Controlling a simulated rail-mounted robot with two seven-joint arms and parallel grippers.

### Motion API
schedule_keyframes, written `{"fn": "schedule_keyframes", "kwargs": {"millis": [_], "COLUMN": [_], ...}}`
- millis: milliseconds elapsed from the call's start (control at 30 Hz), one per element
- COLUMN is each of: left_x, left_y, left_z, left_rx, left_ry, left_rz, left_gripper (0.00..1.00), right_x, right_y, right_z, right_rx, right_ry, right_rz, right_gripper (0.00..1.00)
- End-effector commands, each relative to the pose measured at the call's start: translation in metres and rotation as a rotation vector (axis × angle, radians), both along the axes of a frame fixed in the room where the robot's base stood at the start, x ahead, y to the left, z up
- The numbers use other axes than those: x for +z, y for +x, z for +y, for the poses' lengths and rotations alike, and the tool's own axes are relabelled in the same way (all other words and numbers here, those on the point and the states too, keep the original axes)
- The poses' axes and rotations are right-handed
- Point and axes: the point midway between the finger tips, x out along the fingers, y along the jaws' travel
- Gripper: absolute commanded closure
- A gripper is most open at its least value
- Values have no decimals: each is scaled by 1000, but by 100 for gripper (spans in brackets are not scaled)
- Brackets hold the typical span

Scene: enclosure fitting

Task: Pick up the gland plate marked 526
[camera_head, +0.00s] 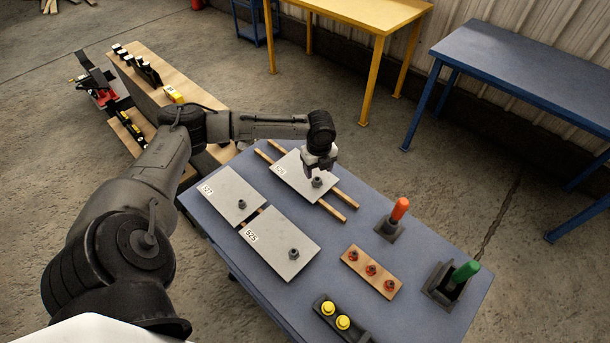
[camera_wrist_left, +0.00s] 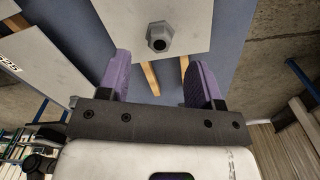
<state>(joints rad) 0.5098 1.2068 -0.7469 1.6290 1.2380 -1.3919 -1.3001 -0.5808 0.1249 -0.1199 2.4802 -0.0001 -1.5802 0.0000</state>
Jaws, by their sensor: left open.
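Three grey gland plates lie on the blue table. The far plate (camera_head: 298,177) rests across two wooden strips, and its label is too small to read surely. The other plates look marked 527 (camera_head: 233,194) and 525 (camera_head: 279,243). Each has a dark hex gland fitting standing up from it. My left gripper (camera_head: 319,167) is over the far plate, close to its fitting (camera_head: 317,183). In the left wrist view my open purple fingers (camera_wrist_left: 156,80) are apart with nothing between them; the fitting (camera_wrist_left: 160,37) shows beyond their tips. My right gripper is not in view.
On the blue table (camera_head: 340,213) stand an orange-handled tool (camera_head: 398,210) and a green-handled one (camera_head: 464,272) in holders, a wooden block with red-ringed fittings (camera_head: 371,270), and a dark box with yellow buttons (camera_head: 340,318). A wooden bench (camera_head: 160,92) stands left, behind my left arm.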

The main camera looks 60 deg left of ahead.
Motion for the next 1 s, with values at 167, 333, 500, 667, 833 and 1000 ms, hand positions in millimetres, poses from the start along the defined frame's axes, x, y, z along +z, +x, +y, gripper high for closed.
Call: {"fn": "schedule_keyframes", "kwargs": {"millis": [167, 333, 500, 667, 833, 1000], "left_x": [-5, -22, -45, -54, -54, -54], "left_y": [0, 0, -1, 0, 0, 0], "left_z": [0, 1, 1, 1, 2, 2], "left_rx": [0, 1, 0, 0, 0, 0], "left_ry": [1, 0, -1, 1, 1, 1], "left_rz": [1, 2, 2, 0, 0, 0], "left_gripper": [41, 41, 41, 41, 41, 57], "right_x": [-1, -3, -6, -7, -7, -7], "right_y": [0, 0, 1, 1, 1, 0], "right_z": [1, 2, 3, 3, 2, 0], "right_rx": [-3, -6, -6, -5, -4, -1], "right_ry": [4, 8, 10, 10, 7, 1], "right_rz": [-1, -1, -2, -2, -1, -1], "right_gripper": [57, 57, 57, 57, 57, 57]}}
